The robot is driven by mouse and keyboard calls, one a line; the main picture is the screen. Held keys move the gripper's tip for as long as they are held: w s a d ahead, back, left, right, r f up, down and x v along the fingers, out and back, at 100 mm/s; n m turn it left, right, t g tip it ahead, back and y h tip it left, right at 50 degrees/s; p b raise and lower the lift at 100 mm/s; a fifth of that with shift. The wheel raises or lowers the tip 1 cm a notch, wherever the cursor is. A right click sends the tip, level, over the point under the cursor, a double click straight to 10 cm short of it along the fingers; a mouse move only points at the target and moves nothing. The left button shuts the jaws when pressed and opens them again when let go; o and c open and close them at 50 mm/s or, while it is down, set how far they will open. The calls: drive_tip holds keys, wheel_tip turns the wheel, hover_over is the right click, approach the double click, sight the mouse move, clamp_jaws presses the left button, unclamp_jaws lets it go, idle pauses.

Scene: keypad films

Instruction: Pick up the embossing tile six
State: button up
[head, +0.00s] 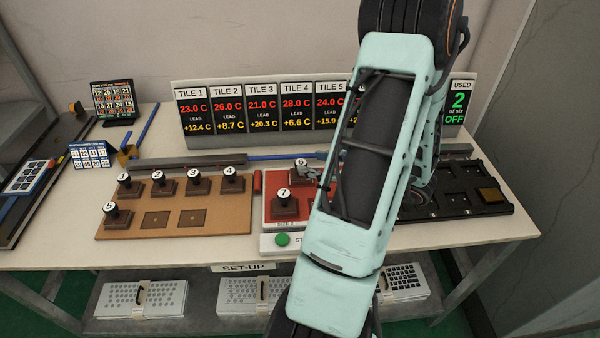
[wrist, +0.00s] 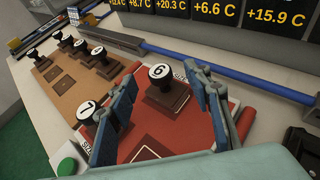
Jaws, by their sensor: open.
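Embossing tile six (head: 300,174) is a brown block with a black knob and a white cap marked 6. It stands upright on the red plate (head: 270,216), behind tile seven (head: 284,203). It also shows in the wrist view (wrist: 163,97). My gripper (wrist: 160,78) is open, with one blue-padded finger to the left of tile six and one to the right. Nothing is held, and I cannot tell whether a pad touches the tile. In the head view my arm hides most of the gripper and the right part of the red plate.
Tile seven (wrist: 90,113) stands just left of my left finger. Several numbered tiles stand on the brown board (head: 237,218) to the left. A blue rod (head: 275,156) and grey rail run behind. A green button (head: 282,239) is at the front. A black tray (head: 462,204) lies right.

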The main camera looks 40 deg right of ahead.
sight(302, 162)
drive_tip(key=x, duration=0.5)
drive_tip(key=shift+w+a+f, duration=0.15)
drive_tip(key=shift+w+f, duration=0.05)
drive_tip(key=shift+f, duration=0.15)
drive_tip(key=shift+c, duration=0.5)
clamp_jaws()
